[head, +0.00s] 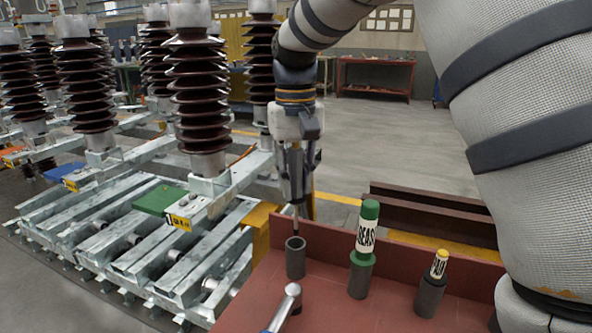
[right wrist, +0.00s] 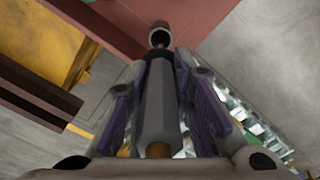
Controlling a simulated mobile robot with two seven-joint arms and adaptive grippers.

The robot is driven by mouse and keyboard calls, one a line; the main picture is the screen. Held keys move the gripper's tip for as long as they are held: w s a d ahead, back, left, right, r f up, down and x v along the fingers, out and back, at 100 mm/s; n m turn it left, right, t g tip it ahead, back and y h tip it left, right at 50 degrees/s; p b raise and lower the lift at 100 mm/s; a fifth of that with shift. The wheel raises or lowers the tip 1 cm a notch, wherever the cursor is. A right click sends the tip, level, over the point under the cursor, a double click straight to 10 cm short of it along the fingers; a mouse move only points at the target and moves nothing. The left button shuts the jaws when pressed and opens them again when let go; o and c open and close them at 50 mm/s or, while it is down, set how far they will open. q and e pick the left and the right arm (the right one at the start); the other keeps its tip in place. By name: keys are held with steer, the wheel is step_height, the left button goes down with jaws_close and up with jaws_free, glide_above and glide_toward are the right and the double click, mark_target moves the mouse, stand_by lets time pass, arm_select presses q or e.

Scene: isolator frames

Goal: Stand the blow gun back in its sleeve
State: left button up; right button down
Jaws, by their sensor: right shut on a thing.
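The blow gun (right wrist: 155,110) is a grey body with a dark collar and a thin nozzle. My right gripper (head: 298,185) is shut on it, with a finger on each side in the right wrist view. The blow gun hangs nearly upright in the head view, nozzle down. Its sleeve (head: 296,262) is a dark grey open tube standing on the red tray, directly below the gripper; its mouth also shows in the right wrist view (right wrist: 160,33). The nozzle tip is at the sleeve's mouth; I cannot tell how far inside it is. My left gripper is not in view.
On the red tray (head: 390,300), a green-capped grease tube (head: 368,228) and a yellow-capped tube (head: 439,264) stand in other sleeves. A metal-headed tool with a blue handle (head: 287,304) lies in front of the sleeve. Isolator frames with brown insulators (head: 200,90) stand at left.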

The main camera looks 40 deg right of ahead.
mark_target(296, 230)
steer(key=shift+r, duration=0.1)
stand_by(0.7)
steer(key=shift+f, duration=5.25)
steer(key=c, duration=1.3)
jaws_free()
step_height(296, 230, up, 12)
steer(key=shift+a, duration=0.1)
